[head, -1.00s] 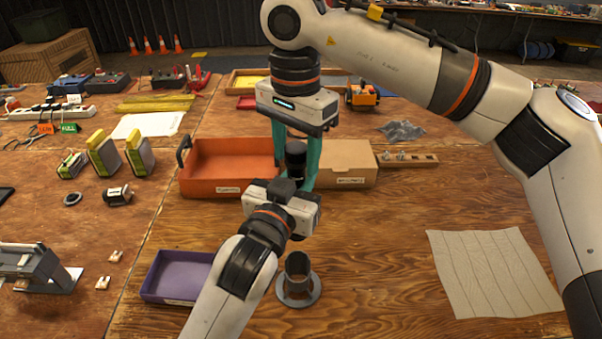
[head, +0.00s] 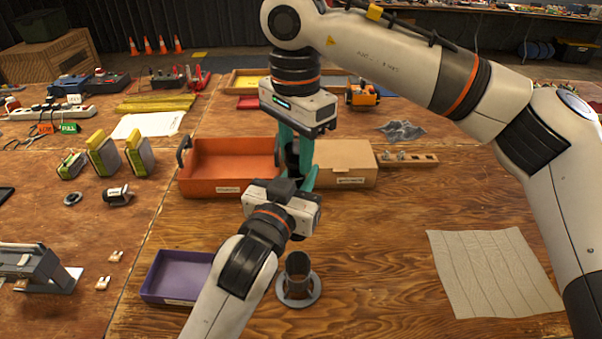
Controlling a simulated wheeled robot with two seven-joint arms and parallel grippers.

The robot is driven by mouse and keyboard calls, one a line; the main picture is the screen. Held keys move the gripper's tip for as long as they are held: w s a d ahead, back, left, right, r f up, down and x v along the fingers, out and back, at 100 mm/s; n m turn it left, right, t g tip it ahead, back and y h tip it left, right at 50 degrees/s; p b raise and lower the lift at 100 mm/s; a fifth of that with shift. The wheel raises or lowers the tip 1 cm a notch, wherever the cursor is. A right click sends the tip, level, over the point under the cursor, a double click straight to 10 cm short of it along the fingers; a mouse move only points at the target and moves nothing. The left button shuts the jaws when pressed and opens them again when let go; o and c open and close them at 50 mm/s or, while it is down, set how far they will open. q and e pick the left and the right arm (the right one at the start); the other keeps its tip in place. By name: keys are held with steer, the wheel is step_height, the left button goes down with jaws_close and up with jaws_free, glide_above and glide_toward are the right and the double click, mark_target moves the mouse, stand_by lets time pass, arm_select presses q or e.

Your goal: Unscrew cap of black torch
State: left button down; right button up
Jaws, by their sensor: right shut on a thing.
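The black torch (head: 292,160) is upright in the middle, between the teal fingers of my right gripper (head: 297,165). That gripper points straight down and is shut on the torch's upper part, where the cap seems to be. The fingers cover much of the torch, and I cannot make out the seam of the cap. My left gripper (head: 284,200) is just below and in front, facing away from me towards the torch's lower part.
A dark cup-like holder on a round base (head: 298,285) stands at the front beside a purple tray (head: 160,294). An orange tray (head: 213,188) and a cardboard box (head: 347,170) stand behind the grippers. A beige cloth (head: 494,272) lies right. Wood between is clear.

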mark_target(296, 147)
steer(key=n, duration=0.3)
steer(key=shift+n, duration=0.4)
steer(key=n, duration=0.3)
steer(key=shift+n, duration=0.3)
steer(key=shift+r, duration=0.25)
steer(key=shift+r, duration=0.75)
steer(key=shift+r, duration=0.2)
steer(key=shift+r, duration=2.4)
